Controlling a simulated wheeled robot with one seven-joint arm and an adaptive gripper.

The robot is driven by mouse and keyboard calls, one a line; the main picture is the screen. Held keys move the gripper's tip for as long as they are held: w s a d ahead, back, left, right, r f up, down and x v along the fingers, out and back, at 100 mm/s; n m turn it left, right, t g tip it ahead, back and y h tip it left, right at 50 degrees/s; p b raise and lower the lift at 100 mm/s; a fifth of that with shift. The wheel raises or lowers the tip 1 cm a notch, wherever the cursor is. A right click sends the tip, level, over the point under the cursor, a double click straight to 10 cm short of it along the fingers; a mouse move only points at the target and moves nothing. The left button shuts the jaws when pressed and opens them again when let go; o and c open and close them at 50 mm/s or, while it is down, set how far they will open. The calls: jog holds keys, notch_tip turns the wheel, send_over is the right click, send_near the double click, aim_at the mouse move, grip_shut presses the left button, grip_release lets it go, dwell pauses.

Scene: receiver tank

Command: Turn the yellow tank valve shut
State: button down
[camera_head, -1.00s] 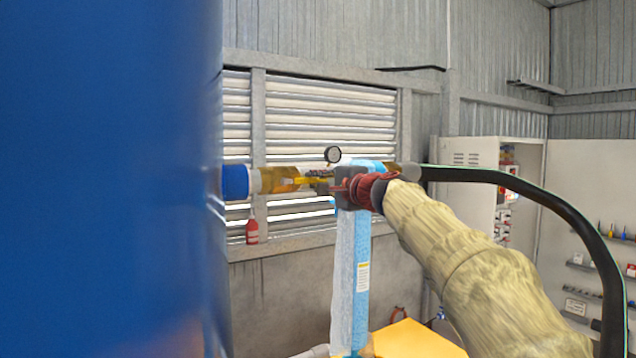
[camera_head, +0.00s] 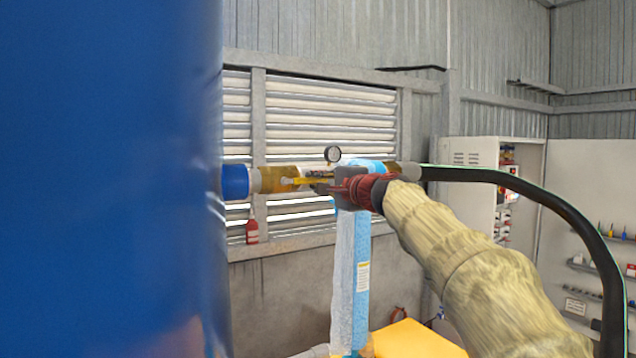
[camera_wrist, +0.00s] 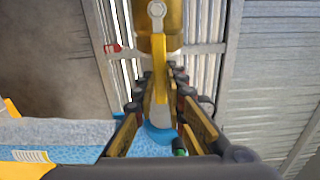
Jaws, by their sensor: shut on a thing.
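The yellow valve lever (camera_head: 292,181) sits at the amber-and-white pipe fitting beside the blue tank (camera_head: 110,180). In the wrist view the lever (camera_wrist: 159,65) runs from a round pivot bolt at the top down between my fingers. My gripper (camera_wrist: 163,84) is shut on the lever, one finger on each side. In the head view my gripper (camera_head: 322,184) reaches in from the right, and its fingers partly hide the lever's end. The amber valve body (camera_wrist: 170,22) shows behind the pivot.
A blue-and-white upright post (camera_head: 350,270) is below my gripper. A black hose (camera_head: 520,185) curves at the right. A louvred window (camera_head: 325,115) lies behind.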

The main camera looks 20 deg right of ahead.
notch_tip(320, 180, down, 2)
jog(key=shift+a+m+b, duration=0.1)
jog(key=shift+m+b, duration=0.3)
jog(key=shift+m, duration=0.8)
jog(key=s+a+f+m, duration=0.2)
jog(key=a+f+m, duration=0.4)
jog(key=m, duration=0.9)
jog(key=shift+a, duration=0.8)
jog(key=shift+f, duration=0.1)
jog(key=c, duration=1.8)
grip_release()
jog(key=v, duration=1.2)
